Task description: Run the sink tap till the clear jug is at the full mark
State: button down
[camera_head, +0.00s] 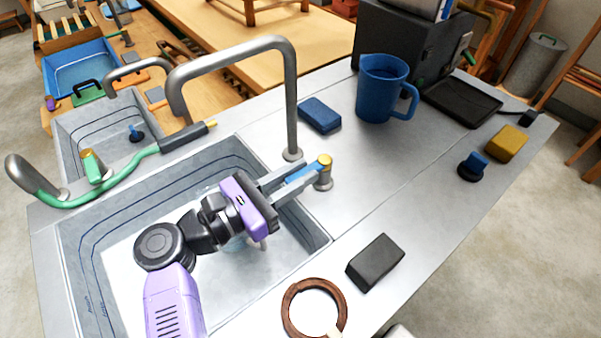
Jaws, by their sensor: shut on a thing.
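My gripper (290,186) reaches over the right side of the near sink (318,238). Its two fingers are shut on the blue tap lever (303,172), which joins a short grey post with a yellow cap (324,162) on the counter. The tall grey tap spout (291,100) rises beside it and arches left over the sink. Something clear and rounded, perhaps the jug (236,245), shows in the sink below my wrist. My arm hides most of it, so its full mark and water level cannot be seen. I cannot make out a water stream.
A blue mug (383,88), a blue block (320,115) and a black block (375,262) stand on the counter. A brown ring (312,308) lies near the front edge. A green hose (118,172) crosses the divider left of the sink.

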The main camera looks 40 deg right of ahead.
jog(key=c, duration=1.3)
grip_release()
jog(key=a, duration=0.2)
jog(key=a+b, duration=0.1)
jog(key=a, duration=0.5)
jog(key=shift+w, duration=0.35)
jog(key=shift+d, duration=0.1)
